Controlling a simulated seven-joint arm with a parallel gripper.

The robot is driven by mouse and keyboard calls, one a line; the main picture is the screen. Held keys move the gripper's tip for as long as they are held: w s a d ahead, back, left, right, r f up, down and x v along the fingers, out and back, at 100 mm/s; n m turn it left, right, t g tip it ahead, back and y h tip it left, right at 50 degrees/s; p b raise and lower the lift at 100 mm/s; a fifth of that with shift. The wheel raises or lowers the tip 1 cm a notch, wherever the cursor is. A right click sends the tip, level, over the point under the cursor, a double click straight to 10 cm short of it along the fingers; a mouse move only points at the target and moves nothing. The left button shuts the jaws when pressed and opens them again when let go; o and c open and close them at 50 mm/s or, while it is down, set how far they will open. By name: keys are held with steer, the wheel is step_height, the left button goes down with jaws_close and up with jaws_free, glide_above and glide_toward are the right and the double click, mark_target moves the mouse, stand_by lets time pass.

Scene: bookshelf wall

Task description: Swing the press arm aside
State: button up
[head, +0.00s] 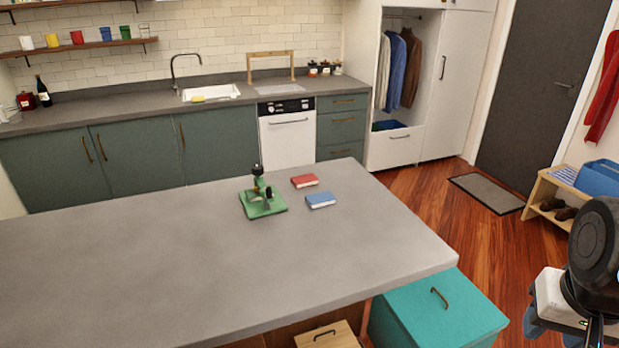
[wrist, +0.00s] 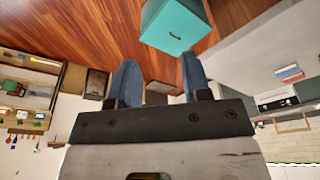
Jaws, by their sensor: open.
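A small press with a green base (head: 263,206) and a dark upright (head: 258,178) stands near the far edge of the grey island top. Its arm shows only as a small dark part near the upright; its exact direction is too small to tell. I cannot make out the press in the wrist view. My gripper (wrist: 157,78) is open and empty, its two blue fingers apart. In the head view it is at the lower right, beyond the island's right edge and far from the press.
A red book (head: 304,181) and a blue book (head: 321,201) lie right of the press. The grey island top (head: 130,265) is otherwise bare. A teal chest (head: 440,308) stands by the island's right end. A wooden shoe bench (head: 545,190) is at the right.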

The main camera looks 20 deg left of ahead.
steer(key=w+a+r+n, duration=0.1)
steer(key=w+a+r, duration=0.1)
steer(key=w+a, duration=0.4)
steer(key=w+a+r+n, duration=0.1)
steer(key=w+a+r, duration=0.2)
steer(key=w+a, duration=0.35)
steer(key=n+g, duration=0.3)
steer(key=n, duration=0.1)
glide_above(269, 187)
steer(key=f, duration=0.9)
steer(key=shift+d+f, duration=0.2)
steer(key=shift+d, duration=0.15)
steer(key=shift+s+a+f, duration=0.1)
steer(key=shift+a, duration=0.3)
steer(key=shift+f, duration=0.15)
steer(key=shift+f, duration=3.75)
jaws_close()
